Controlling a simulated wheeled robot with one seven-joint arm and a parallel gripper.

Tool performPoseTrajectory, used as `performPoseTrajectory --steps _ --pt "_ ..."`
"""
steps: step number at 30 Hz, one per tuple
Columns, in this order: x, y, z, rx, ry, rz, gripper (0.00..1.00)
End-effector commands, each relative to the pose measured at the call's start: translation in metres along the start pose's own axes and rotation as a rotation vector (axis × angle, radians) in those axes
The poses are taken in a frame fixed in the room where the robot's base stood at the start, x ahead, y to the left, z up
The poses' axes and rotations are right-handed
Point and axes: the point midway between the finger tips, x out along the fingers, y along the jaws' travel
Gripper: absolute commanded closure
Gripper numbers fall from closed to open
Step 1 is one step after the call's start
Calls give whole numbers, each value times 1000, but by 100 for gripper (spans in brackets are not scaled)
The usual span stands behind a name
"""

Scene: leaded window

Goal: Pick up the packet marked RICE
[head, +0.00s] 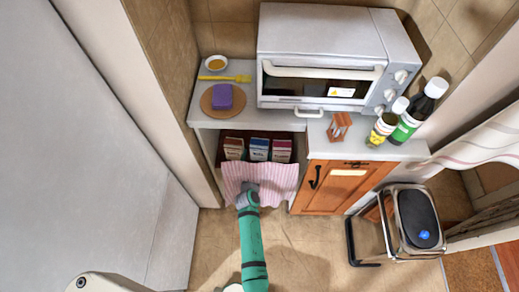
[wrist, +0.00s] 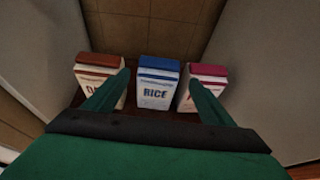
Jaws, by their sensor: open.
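The packet marked RICE (wrist: 154,95) is white with a blue top and stands upright in the middle of a row of three in the wrist view. In the head view the blue-topped packet (head: 259,149) shows above a pink striped cloth (head: 268,180), its lower part hidden. My gripper (wrist: 157,80) is open and empty. Its two green fingers point toward the row, spread to either side of the RICE packet, which appears beyond them; I cannot tell the exact gap. In the head view my fingers are hidden at the cloth.
A brown-topped packet (wrist: 101,80) stands left of RICE and a crimson-topped one (wrist: 207,85) right, both partly covered by my fingers. Cabinet walls flank the row. Above, the counter holds a toaster oven (head: 320,50), bottles (head: 410,115) and a purple block (head: 222,96). A bin (head: 418,218) stands right.

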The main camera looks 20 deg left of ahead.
Motion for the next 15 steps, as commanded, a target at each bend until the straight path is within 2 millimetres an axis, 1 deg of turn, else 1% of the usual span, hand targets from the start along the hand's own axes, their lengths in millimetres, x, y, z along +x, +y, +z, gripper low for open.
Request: performPoseTrajectory --steps 1,8,15 --pt "5 0 0 1 0 0 23" --pt "18 1 0 2 1 0 23" --pt "49 2 2 3 0 0 23"
